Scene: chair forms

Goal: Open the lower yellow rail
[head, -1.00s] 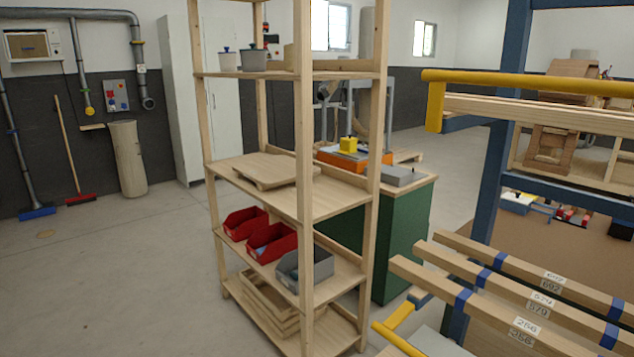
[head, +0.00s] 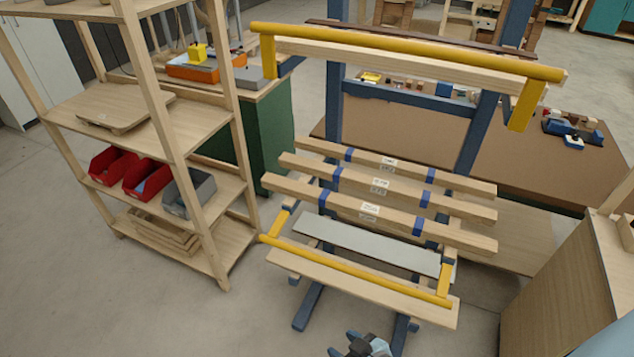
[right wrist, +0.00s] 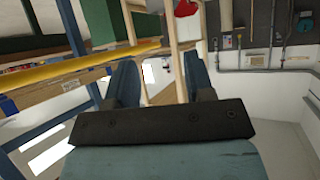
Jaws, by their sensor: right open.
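The lower yellow rail (head: 355,272) runs across the front of the blue-framed rack, low down. Its two yellow side arms reach back toward the frame, and a pale wooden board (head: 370,292) lies along it. The upper yellow rail (head: 400,50) is at the top of the rack. My right gripper (head: 362,343) is at the bottom edge of the head view, below the lower rail in the picture and apart from it. In the right wrist view its fingers are open and empty. A yellow rail (right wrist: 80,67) crosses left of them; I cannot tell which one.
Several wooden beams with blue bands (head: 375,205) lie on the rack above a grey panel (head: 365,243). A wooden shelf (head: 200,225) with red bins (head: 110,165) stands left. A wooden cabinet (head: 560,290) stands right. Floor shows between shelf and rack.

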